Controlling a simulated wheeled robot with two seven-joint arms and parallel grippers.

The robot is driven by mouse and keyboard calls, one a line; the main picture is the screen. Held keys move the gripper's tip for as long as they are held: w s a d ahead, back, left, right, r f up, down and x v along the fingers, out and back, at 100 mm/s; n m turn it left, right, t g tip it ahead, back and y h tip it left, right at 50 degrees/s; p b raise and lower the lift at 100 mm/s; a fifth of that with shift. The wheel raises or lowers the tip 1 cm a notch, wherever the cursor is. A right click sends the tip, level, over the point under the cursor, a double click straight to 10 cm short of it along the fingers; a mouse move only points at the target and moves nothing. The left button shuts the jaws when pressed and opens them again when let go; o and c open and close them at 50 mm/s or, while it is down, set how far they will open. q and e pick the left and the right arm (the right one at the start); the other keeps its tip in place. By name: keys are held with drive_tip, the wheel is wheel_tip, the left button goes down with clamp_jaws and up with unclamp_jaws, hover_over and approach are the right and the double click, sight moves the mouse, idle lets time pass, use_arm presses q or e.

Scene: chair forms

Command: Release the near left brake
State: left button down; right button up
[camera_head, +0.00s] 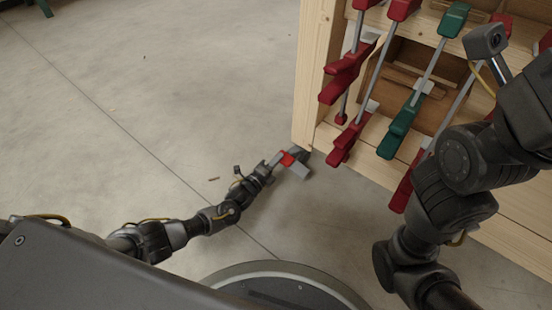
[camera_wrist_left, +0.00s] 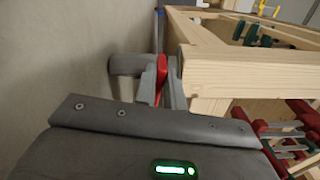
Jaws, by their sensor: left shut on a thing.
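A small red lever (camera_head: 287,158), which looks like the brake pedal, sits low at the near left corner of the wooden rack, close to the floor. A dark part beside it (camera_head: 302,153) may be its caster wheel. My left gripper (camera_head: 289,164) is at that corner, shut on the red lever. In the left wrist view the red lever (camera_wrist_left: 161,80) stands between the grey fingers, just left of the wooden post. My right arm rises at the right; a grey end piece (camera_head: 485,41) shows in front of the rack, but its jaws cannot be made out.
The wooden rack (camera_head: 307,80) carries several red and green clamps (camera_head: 399,132) on its near side, close to my right arm. A green leg (camera_head: 44,7) shows at the far top left.

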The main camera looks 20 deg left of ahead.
use_arm(q)
drive_tip(key=shift+r+m, duration=0.1)
drive_tip(key=shift+m, duration=0.2)
drive_tip(key=c, duration=1.5)
unclamp_jaws()
drive_tip(key=shift+s, duration=0.15)
